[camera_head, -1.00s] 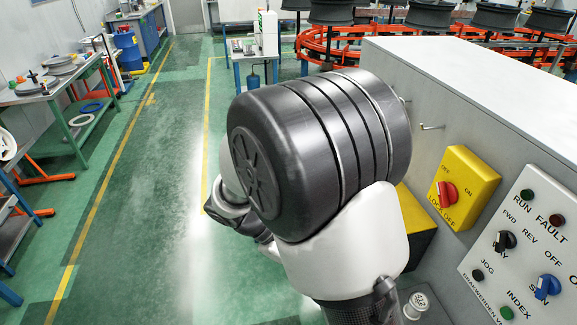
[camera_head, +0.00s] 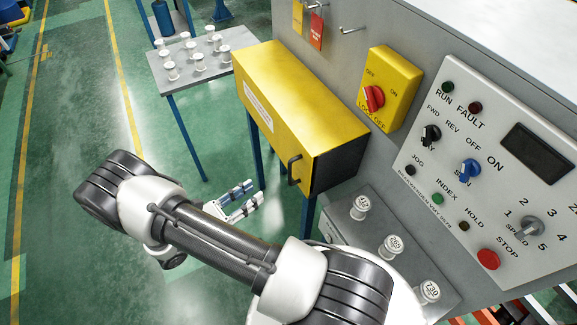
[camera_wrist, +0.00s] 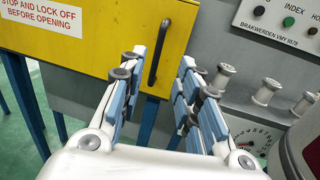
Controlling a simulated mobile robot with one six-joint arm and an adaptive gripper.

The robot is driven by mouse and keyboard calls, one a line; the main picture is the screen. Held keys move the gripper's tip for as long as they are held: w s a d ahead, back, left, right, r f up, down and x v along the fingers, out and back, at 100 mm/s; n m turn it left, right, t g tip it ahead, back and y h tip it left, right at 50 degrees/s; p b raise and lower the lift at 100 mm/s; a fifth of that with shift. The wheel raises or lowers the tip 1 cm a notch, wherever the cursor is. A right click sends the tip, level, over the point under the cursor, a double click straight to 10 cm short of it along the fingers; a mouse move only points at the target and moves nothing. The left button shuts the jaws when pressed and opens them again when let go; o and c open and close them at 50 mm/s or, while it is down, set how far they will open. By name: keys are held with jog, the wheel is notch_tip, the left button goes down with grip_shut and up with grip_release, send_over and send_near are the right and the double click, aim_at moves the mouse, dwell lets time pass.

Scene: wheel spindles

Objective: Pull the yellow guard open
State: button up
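The yellow guard (camera_head: 305,100) is a box-like cover on the side of the grey machine and looks shut. Its black bar handle (camera_head: 294,169) is on the front face near the right end. In the wrist view the handle (camera_wrist: 159,52) stands upright on the yellow face, just beyond and between my fingertips. My gripper (camera_head: 243,200) is open and empty, below and left of the handle in the head view. In the wrist view my gripper's (camera_wrist: 158,75) blue-padded fingers are spread wide, apart from the handle.
A red-knobbed yellow lock-off switch (camera_head: 390,88) and a control panel (camera_head: 490,150) are on the machine. Several white spools stand on a grey ledge (camera_head: 345,203) below the panel and on a small table (camera_head: 180,85) behind the guard. Green floor is clear at left.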

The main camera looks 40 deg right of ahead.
jog(key=b, duration=0.1)
send_over(290, 182)
jog(key=shift+w+d, duration=0.3)
grip_shut()
dwell(0.3)
dwell(0.4)
